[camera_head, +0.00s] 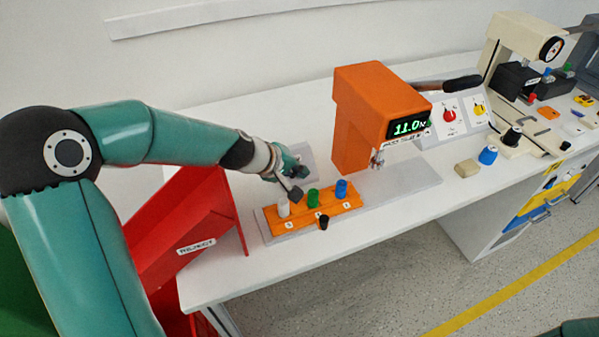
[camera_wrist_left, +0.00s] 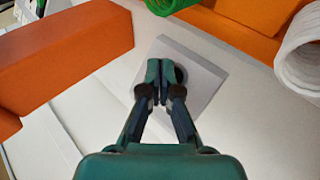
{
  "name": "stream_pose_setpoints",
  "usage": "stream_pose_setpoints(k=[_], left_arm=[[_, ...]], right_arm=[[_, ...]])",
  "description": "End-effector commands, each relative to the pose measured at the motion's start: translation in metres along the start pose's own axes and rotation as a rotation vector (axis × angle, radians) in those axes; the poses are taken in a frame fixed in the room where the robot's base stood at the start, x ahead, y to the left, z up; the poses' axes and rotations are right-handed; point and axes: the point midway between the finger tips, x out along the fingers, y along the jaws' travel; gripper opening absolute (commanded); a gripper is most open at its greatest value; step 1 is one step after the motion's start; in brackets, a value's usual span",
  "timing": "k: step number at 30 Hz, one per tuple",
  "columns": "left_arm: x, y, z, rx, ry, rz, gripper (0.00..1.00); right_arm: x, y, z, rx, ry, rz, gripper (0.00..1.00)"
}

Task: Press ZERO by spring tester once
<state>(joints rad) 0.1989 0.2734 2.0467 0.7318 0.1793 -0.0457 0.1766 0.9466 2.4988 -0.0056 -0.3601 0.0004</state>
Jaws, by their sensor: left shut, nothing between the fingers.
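The orange spring tester (camera_head: 365,110) stands on the white bench, and its display (camera_head: 408,127) reads about 11.0 in green. My left gripper (camera_head: 301,171) is shut and empty, to the left of the tester. In the left wrist view its closed tips (camera_wrist_left: 158,86) are over a small grey square plate (camera_wrist_left: 207,80). A dark round shape, possibly a button, is partly hidden behind the tips. I cannot tell whether they touch it, and no ZERO label is readable. My right gripper is not in view.
An orange tray (camera_head: 333,212) holds white, green (camera_head: 313,197) and blue springs close to my gripper. A red bin (camera_head: 190,225) stands at the left. A panel with red and yellow knobs (camera_head: 450,115) and a beige press (camera_head: 520,50) are farther right.

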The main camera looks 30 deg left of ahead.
Motion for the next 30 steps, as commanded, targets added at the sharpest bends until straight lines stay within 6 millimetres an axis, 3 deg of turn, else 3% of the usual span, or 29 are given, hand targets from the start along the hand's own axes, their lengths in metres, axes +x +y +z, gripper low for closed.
stream_pose_setpoints(k=[30], left_arm=[[0.006,-0.0048,-0.0043,-0.001,0.0,0.0,0.0]], right_arm=[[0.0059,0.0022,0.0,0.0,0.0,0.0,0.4]])
